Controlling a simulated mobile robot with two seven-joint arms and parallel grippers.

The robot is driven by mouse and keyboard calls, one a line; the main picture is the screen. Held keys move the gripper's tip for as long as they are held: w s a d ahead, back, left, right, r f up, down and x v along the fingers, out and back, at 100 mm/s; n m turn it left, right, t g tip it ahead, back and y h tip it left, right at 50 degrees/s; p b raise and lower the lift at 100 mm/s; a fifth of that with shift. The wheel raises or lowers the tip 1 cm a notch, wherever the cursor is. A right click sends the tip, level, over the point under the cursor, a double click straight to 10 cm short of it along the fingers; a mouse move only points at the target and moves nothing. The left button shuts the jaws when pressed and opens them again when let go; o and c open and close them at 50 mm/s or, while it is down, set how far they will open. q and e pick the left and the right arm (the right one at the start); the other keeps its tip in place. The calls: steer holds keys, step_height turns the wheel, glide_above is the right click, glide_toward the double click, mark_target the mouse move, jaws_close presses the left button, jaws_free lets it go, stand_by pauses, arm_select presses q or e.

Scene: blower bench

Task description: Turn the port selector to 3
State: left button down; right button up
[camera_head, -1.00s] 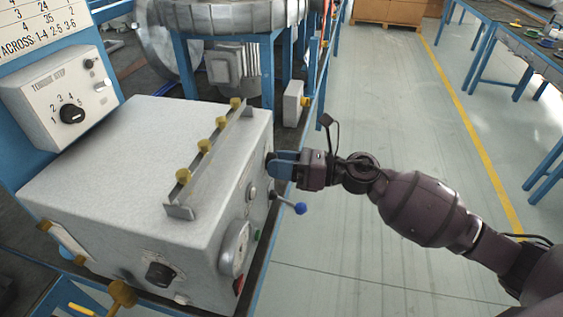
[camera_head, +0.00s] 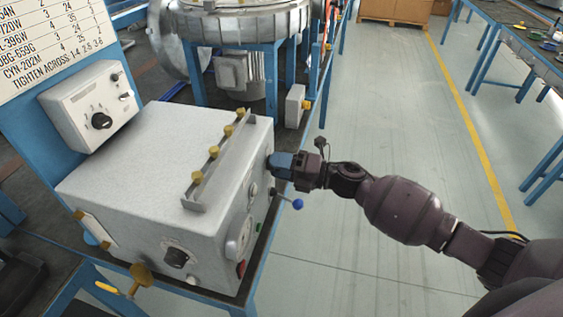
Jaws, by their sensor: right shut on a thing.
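The large grey box (camera_head: 150,160) stands on the blue bench. My right gripper (camera_head: 274,163), with blue fingers, reaches the upper part of the box's right face from the right. It is shut on a small part there, which the fingers hide; I cannot tell whether this is the port selector or where it points. A black knob (camera_head: 176,257) with small markings around it sits on the box's front face; the markings are too small to read. My left gripper is not in view.
A lever with a blue ball (camera_head: 297,203) sticks out just below my right gripper. A round gauge (camera_head: 238,242) is on the same face. A rail with yellow knobs (camera_head: 195,190) tops the box. A torque step unit (camera_head: 92,105) stands behind.

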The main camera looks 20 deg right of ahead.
steer(key=m, duration=0.1)
steer(key=m+p, duration=0.1)
steer(key=m, duration=0.1)
steer(key=shift+r, duration=0.25)
steer(key=shift+m+p, duration=0.65)
steer(key=shift+m, duration=0.05)
steer(key=shift+f+m+t, duration=0.1)
steer(key=shift+m+t, duration=0.2)
steer(key=shift+m+p, duration=0.35)
steer(key=shift+m, duration=0.15)
steer(key=shift+f+m, duration=0.15)
steer(key=shift+m, duration=0.25)
steer(key=shift+s, duration=0.1)
steer(key=o, duration=0.9)
